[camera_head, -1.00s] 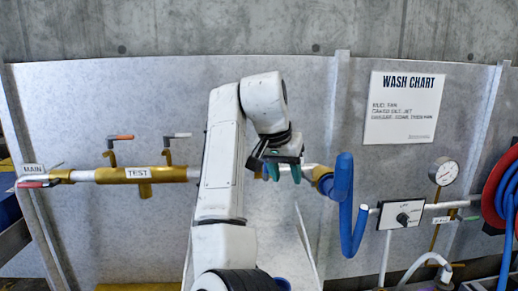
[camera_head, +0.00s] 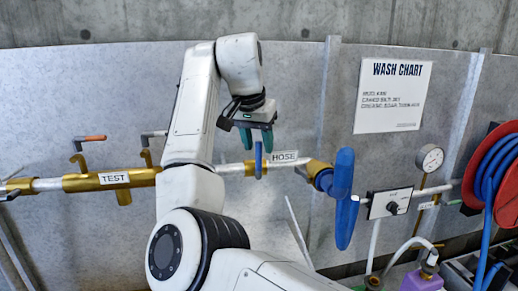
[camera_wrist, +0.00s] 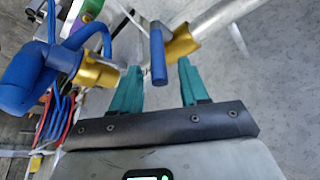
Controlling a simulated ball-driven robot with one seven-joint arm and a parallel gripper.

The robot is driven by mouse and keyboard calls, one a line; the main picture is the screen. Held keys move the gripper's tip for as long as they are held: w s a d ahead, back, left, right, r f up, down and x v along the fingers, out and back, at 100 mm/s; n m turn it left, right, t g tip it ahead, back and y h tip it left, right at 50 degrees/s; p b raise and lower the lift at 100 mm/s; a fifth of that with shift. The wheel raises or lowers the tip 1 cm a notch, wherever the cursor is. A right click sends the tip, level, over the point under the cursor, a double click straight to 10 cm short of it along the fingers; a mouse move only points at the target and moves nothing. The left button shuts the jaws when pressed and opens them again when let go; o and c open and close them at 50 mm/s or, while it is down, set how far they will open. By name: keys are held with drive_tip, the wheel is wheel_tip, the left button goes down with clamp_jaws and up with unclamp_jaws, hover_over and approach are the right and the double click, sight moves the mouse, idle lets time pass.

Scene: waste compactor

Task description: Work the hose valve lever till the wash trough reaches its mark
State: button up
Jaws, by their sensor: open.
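The hose valve is a brass fitting with a blue lever (camera_head: 258,160) on the pale pipe, just left of the HOSE label (camera_head: 285,157). In the wrist view the blue lever (camera_wrist: 158,58) sticks out from its brass valve (camera_wrist: 181,41). My gripper (camera_head: 256,138) has teal fingers and is open just above the lever. In the wrist view my gripper (camera_wrist: 158,80) has the lever's end between its fingertips in the picture; I cannot tell whether they touch. I cannot make out the wash trough or its mark; my arm covers the middle below the pipe.
A brass TEST section (camera_head: 112,180) with an orange lever (camera_head: 91,138) is left. Further right are a control box (camera_head: 391,204), a gauge (camera_head: 430,157) and a red hose reel (camera_head: 497,175). A wash chart (camera_head: 393,96) hangs above.

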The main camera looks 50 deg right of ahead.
drive_tip(key=shift+x, duration=1.4)
clamp_jaws()
